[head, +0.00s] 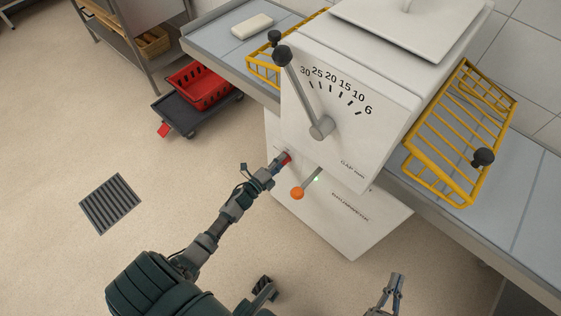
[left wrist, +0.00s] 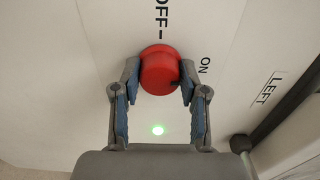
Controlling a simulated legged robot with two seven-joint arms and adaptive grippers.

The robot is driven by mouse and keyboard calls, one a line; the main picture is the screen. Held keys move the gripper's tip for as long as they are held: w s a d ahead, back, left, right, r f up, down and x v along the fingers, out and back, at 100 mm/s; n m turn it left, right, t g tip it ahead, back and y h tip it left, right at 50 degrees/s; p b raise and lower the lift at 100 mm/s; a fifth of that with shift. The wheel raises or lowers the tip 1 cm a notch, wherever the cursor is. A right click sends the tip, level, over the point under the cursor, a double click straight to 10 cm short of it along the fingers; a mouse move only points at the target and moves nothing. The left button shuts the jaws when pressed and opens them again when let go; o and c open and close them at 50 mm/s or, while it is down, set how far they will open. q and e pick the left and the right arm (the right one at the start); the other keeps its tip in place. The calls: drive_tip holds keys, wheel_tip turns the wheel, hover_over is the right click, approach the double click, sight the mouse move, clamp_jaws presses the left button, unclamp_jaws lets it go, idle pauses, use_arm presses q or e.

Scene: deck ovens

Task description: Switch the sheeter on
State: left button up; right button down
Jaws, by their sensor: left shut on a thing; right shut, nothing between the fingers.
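The sheeter (head: 345,95) is a white machine with a thickness scale and a black-knobbed lever on its front. Low on its front is a red rotary knob (left wrist: 158,70), between the printed words OFF, above it in the left wrist view, and ON, at its right. My left gripper (head: 281,162) is shut on the red knob, a finger on each side. A small dark mark shows at the knob's lower right edge; I cannot surely tell its setting. My right gripper (head: 396,281) is shut and empty, apart from the machine.
An orange-ended lever (head: 297,193) sticks out just below the knob. Yellow wire guards (head: 440,175) stand over the belts on both sides. A red crate (head: 188,92) on a dark dolly and a floor grate (head: 110,203) lie to the left. The floor between is clear.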

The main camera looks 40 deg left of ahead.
use_arm(q)
drive_tip(key=shift+s+d+f, duration=0.1)
drive_tip(key=shift+d+f, duration=0.1)
drive_tip(key=shift+f, duration=0.15)
drive_tip(key=o, duration=1.2)
drive_tip(key=shift+c, duration=0.2)
drive_tip(key=shift+r, duration=0.1)
drive_tip(key=shift+r, duration=0.1)
drive_tip(key=s+a, duration=0.1)
drive_tip(key=s, duration=1)
drive_tip(key=shift+s, duration=0.4)
